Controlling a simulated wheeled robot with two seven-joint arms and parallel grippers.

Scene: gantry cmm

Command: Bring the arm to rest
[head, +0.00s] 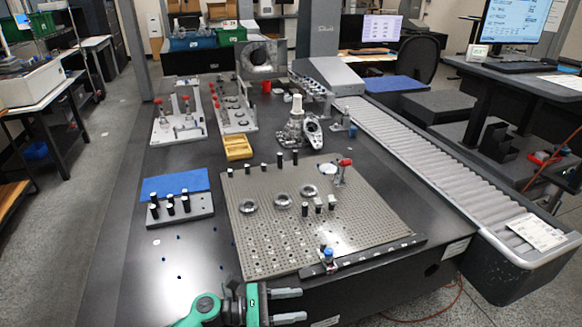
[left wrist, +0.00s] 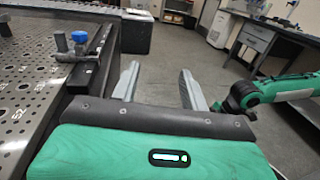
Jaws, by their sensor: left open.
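My left arm, green and dark, comes in at the bottom of the head view. Its left gripper (head: 301,305) has two grey fingers pointing right, spread apart with nothing between them. It is near the front edge of the dark table (head: 190,275), close to the perforated plate (head: 330,235). In the left wrist view the two fingers of the left gripper (left wrist: 160,72) are apart, with only floor showing between them. A green arm link shows at the right of that view. My right gripper is not in view.
A blue-topped clamp (head: 329,258) stands at the plate's front edge and also shows in the left wrist view (left wrist: 79,38). A roller conveyor (head: 420,160) runs along the right. Open floor lies in front of the table.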

